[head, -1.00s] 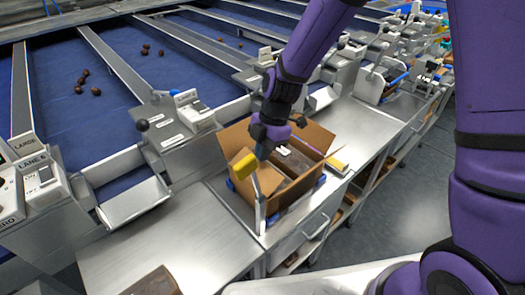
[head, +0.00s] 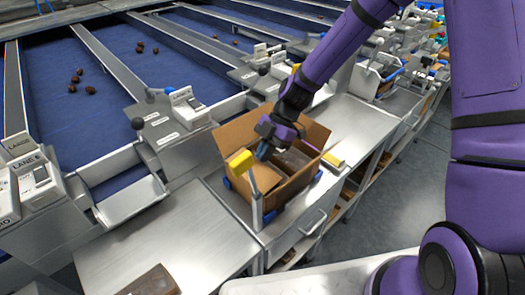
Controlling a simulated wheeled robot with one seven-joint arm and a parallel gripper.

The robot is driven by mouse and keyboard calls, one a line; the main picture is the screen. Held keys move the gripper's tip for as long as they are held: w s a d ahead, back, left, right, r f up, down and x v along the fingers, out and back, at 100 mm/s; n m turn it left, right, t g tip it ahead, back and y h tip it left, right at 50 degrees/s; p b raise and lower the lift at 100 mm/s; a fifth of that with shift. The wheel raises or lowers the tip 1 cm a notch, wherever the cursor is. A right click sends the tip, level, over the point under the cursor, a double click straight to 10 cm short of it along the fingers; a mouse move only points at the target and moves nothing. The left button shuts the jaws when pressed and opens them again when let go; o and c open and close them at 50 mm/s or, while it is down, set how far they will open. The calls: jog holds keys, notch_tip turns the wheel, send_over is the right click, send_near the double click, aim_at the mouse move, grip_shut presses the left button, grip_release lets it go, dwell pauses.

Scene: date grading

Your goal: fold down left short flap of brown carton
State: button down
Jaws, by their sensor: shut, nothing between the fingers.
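The brown carton (head: 291,193) stands open on the metal bench, with dark contents (head: 293,159) showing inside. Its far long flap (head: 238,131) and right flap (head: 317,133) stand up and outward. The left short flap (head: 264,177) appears as a brown panel lying inward over the carton's left end, partly hidden by a yellow block on a post. My gripper (head: 262,151) is shut and empty. It points down at the carton's opening, just above or at the inner edge of the left flap; I cannot tell whether it touches.
The yellow block (head: 240,161) on its metal post stands close in front of the carton's left end. A yellow-topped box (head: 333,161) lies right of the carton. The bench at left (head: 165,240) is mostly clear, with a brown item (head: 152,281) at its front.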

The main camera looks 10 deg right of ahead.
jog(key=shift+w+d+f, duration=0.15)
jog(key=shift+f, duration=0.35)
jog(key=shift+r, duration=0.1)
